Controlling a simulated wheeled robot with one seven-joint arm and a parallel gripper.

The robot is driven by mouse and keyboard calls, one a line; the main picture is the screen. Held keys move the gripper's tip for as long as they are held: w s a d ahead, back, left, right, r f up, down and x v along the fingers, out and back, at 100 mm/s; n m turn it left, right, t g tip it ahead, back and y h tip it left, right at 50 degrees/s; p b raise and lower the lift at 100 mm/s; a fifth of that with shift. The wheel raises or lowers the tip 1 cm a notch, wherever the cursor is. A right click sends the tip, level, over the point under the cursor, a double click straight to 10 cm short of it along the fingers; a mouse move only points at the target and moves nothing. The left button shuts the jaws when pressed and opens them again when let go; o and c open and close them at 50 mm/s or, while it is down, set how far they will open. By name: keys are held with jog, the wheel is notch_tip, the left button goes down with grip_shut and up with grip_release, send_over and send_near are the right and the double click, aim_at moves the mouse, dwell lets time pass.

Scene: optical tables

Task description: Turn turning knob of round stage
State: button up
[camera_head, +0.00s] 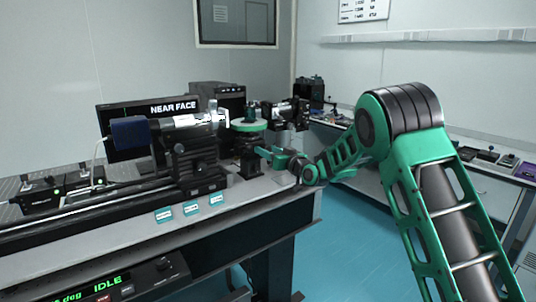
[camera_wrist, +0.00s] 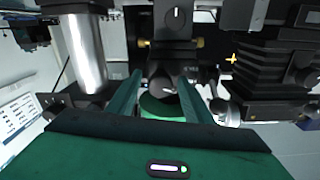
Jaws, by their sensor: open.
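The round stage (camera_head: 249,126) has a green disc top on a dark post and stands near the right end of the optical table. In the wrist view, part of its green disc (camera_wrist: 160,106) shows between my fingers. A dark round knob (camera_wrist: 163,84) lies between the fingers near their tips. I cannot tell if either finger touches it. My gripper (camera_head: 268,153) reaches in from the right at the side of the stage, below its disc. Its two green fingers also show in the wrist view (camera_wrist: 160,76), spread apart and open. The fingers hide part of the stage.
A black stage block (camera_head: 194,163) with a blue and silver instrument (camera_head: 130,131) stands left of the round stage. A monitor (camera_head: 118,112) is behind. Small teal labels (camera_head: 191,208) lie at the table's front edge. Blue floor (camera_head: 345,245) is free on the right.

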jog(key=c, duration=1.1)
jog(key=shift+o, duration=0.2)
jog(key=shift+n, duration=2)
jog(key=o, duration=1.1)
jog(key=shift+c, duration=0.2)
jog(key=v, duration=1)
jog(key=shift+s+d, duration=0.2)
jog(key=shift+d, duration=0.05)
